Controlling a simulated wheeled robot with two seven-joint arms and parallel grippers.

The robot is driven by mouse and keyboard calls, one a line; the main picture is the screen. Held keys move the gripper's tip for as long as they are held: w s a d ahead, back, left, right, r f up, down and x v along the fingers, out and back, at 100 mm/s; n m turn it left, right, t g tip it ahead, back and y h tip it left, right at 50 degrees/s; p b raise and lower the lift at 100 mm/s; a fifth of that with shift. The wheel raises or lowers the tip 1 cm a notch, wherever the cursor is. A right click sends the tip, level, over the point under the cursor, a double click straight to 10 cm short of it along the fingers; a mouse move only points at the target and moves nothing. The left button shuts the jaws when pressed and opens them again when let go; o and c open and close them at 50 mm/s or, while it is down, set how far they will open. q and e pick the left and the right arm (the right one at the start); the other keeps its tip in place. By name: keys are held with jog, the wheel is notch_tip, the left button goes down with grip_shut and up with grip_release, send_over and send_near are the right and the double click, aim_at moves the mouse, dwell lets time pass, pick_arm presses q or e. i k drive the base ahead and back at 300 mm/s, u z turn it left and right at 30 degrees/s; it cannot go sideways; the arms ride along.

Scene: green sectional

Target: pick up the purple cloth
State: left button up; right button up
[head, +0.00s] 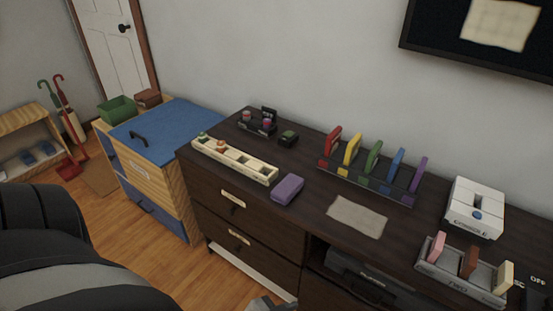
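The purple cloth (288,188) looks like a small folded block. It lies on the dark dresser top (310,205) near its front edge, just right of a long cream tray. Nothing touches it from above. My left arm fills the lower left corner. A small grey tip at the bottom edge seems to be part of my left gripper (266,304); it is well below the cloth and apart from it, and its fingers are cut off by the frame. My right gripper is not in view.
The cream tray (235,160) and a flat beige cloth (357,216) flank the purple cloth. Behind are a small black item (288,138) and a rack of coloured pieces (365,182). A white box (475,208) and grey holder (460,278) stand at right.

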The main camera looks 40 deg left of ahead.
aim_at(288, 188)
jog(key=k, duration=0.5)
jog(key=z, duration=0.95)
jog(key=i, duration=0.7)
jog(key=u, duration=2.3)
jog(key=i, duration=0.5)
jog(key=u, duration=0.1)
